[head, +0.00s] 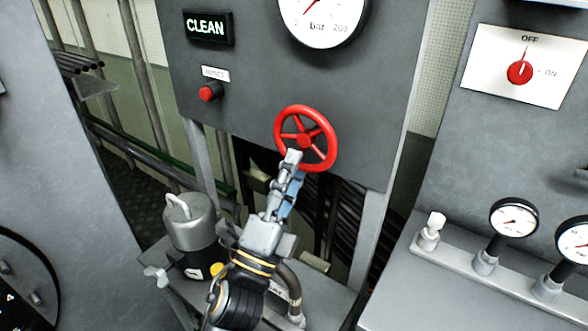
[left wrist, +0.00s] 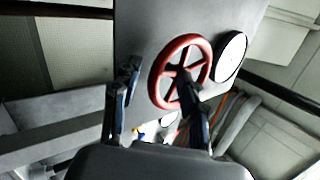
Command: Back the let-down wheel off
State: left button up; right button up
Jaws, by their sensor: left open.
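The let-down wheel is a red spoked handwheel (head: 306,112) on the dark grey panel, below the gauge in the head view. It also shows in the left wrist view (left wrist: 162,62), beyond the fingers. My left gripper (head: 289,160) is at the wheel's lower rim, and one fingertip overlaps the rim and hub area in the picture. In the left wrist view the two fingers (left wrist: 160,80) stand apart with no object clamped between them. One finger covers part of the wheel's lower right side. I cannot tell whether it touches the wheel. My right gripper is out of view.
A round gauge (head: 322,12), a lit CLEAN sign (head: 207,27) and a red reset button (head: 209,92) are on the same panel. A grey canister (head: 190,226) stands left of my arm. Small gauges (head: 513,220) stand on a ledge at right, below a red OFF/ON switch (head: 519,73).

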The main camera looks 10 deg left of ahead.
pick_arm(q)
jog(key=v, duration=0.7)
dwell(0.5)
